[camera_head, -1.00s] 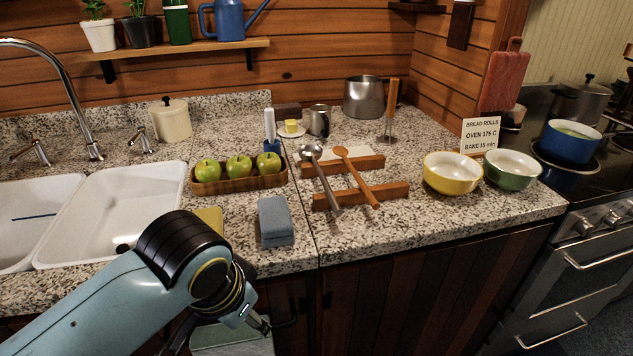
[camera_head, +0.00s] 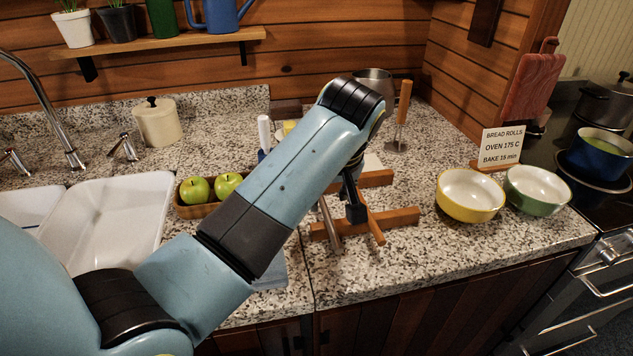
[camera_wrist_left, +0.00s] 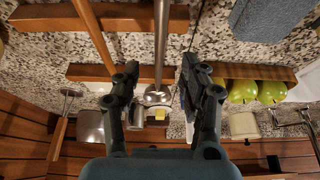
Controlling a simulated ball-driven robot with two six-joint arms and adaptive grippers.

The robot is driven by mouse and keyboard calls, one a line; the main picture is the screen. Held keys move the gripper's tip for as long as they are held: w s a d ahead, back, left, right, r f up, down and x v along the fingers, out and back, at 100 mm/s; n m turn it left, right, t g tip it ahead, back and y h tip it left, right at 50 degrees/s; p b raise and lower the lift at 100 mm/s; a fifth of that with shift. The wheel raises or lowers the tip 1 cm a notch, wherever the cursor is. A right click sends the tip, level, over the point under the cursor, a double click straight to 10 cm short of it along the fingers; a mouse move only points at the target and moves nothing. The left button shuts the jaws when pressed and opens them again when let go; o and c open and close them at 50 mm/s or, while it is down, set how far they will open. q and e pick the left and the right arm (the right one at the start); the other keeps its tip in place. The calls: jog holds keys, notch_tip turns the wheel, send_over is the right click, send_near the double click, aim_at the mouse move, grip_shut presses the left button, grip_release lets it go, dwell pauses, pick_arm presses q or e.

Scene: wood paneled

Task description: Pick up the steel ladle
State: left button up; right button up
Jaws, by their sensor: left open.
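The steel ladle (camera_head: 330,222) lies across two wooden rests on the granite counter. Only the lower part of its handle shows in the head view; my left arm hides the bowl. In the left wrist view the ladle (camera_wrist_left: 161,42) runs between my finger tips, its bowl farther off. My left gripper (camera_head: 354,208) is open and over the rests, partly hidden by its own arm. In the left wrist view my left gripper (camera_wrist_left: 160,68) has one finger on each side of the handle, with gaps to both. My right gripper is not in view.
A wooden spoon (camera_head: 376,230) lies beside the ladle across the same front rest (camera_head: 400,218). A yellow bowl (camera_head: 470,208) and a green bowl (camera_head: 552,206) stand to the right.

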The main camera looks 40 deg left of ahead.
aim_at(324, 204)
pick_arm(q)
jog(key=shift+w+a+f, duration=0.15)
jog(key=shift+a+f, duration=0.05)
jog(key=shift+f, duration=0.3)
jog(key=shift+w+a+f, duration=0.15)
jog(key=shift+w+f, duration=0.1)
jog(key=shift+f, duration=0.05)
jog(key=x, duration=0.2)
jog(key=p+x, duration=0.1)
jog(key=x, duration=0.1)
jog(key=shift+w+a+f, duration=0.15)
jog(key=shift+w+a, duration=0.05)
jog(key=shift+a, duration=0.15)
jog(key=shift+f, duration=0.2)
jog(key=shift+w, duration=0.1)
jog(key=c, duration=0.8)
grip_shut()
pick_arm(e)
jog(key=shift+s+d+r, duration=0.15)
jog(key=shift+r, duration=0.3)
